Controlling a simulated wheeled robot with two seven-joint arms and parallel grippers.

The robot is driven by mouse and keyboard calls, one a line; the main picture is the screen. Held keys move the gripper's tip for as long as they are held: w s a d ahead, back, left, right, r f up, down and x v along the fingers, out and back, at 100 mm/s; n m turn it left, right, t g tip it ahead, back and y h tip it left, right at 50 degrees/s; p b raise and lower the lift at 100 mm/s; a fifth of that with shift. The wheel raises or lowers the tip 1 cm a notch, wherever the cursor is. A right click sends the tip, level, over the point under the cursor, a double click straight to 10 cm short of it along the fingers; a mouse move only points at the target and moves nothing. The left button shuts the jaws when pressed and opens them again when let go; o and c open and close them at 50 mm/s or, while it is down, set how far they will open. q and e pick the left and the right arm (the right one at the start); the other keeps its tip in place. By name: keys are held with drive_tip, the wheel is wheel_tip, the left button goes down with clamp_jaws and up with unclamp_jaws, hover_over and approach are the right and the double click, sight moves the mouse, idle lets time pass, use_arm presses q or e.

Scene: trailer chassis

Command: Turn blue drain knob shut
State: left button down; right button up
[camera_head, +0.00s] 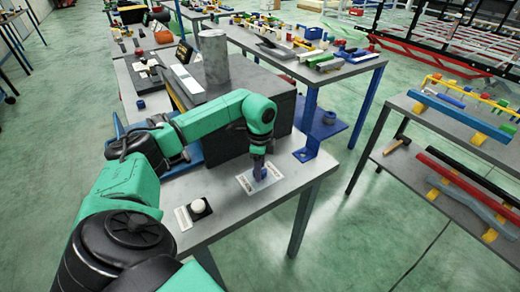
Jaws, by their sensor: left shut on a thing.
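The blue drain knob (261,174) sits on a pale label plate (246,184) near the front right of the grey bench (222,210). My left gripper (259,166) points down onto the knob and is shut on it. The gripper hides much of the knob, so its turn angle cannot be read. The writing on the plate is too small to read. My right gripper is not in view.
A white round knob (198,206) on a black base stands left of the plate. A dark box (232,118) and a grey cylinder (214,60) stand behind my arm. A blue bracket (308,125) rises at the bench's right edge. Shelves (458,122) stand at the right.

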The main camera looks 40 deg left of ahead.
use_arm(q)
drive_tip(key=shift+w+a+r, duration=0.1)
drive_tip(key=shift+r, duration=0.05)
drive_tip(key=shift+c, duration=2.2)
unclamp_jaws()
drive_tip(key=shift+o, duration=0.9)
wheel_tip(320, 180, up, 14)
drive_tip(key=shift+r+b, duration=0.2)
drive_tip(key=shift+b, duration=0.15)
